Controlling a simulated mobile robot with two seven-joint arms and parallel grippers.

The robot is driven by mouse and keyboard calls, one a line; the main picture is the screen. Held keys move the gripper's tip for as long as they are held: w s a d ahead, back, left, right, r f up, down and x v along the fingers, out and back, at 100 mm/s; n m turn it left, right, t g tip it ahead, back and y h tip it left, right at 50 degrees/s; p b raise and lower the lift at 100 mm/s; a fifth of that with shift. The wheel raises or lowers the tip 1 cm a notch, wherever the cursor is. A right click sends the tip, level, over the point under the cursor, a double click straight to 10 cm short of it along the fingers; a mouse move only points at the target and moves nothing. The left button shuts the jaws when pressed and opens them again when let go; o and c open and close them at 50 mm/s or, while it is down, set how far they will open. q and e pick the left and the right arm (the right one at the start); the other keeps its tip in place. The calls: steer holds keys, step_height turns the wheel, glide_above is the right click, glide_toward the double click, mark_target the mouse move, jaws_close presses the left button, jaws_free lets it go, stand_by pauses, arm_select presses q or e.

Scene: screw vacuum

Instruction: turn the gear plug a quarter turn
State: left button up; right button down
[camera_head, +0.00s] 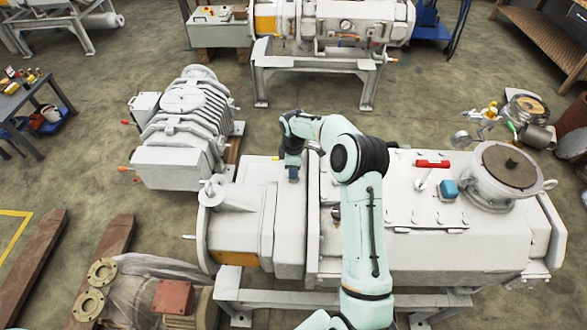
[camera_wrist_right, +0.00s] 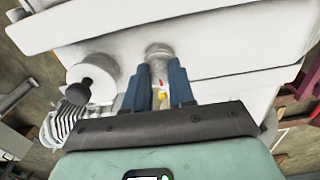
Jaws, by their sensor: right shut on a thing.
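The large white vacuum pump (camera_head: 420,242) fills the lower middle of the head view. My right gripper (camera_head: 292,173) reaches down onto the gear end of its housing, on the left. In the right wrist view my gripper's two blue fingers (camera_wrist_right: 159,88) point at the housing and are shut on the gear plug (camera_wrist_right: 158,55), a small pale grey round part. Small red and yellow marks show between the fingers. In the head view the plug is hidden by the gripper. My left gripper is in neither view.
A red-handled part (camera_head: 432,164) and a blue box (camera_head: 449,189) are on the pump's right. A ribbed machine (camera_head: 183,125) stands behind left.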

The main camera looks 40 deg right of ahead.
steer(key=c, duration=0.9)
jaws_free()
steer(key=shift+o, duration=0.2)
step_height(320, 180, up, 13)
steer(key=shift+r, duration=0.15)
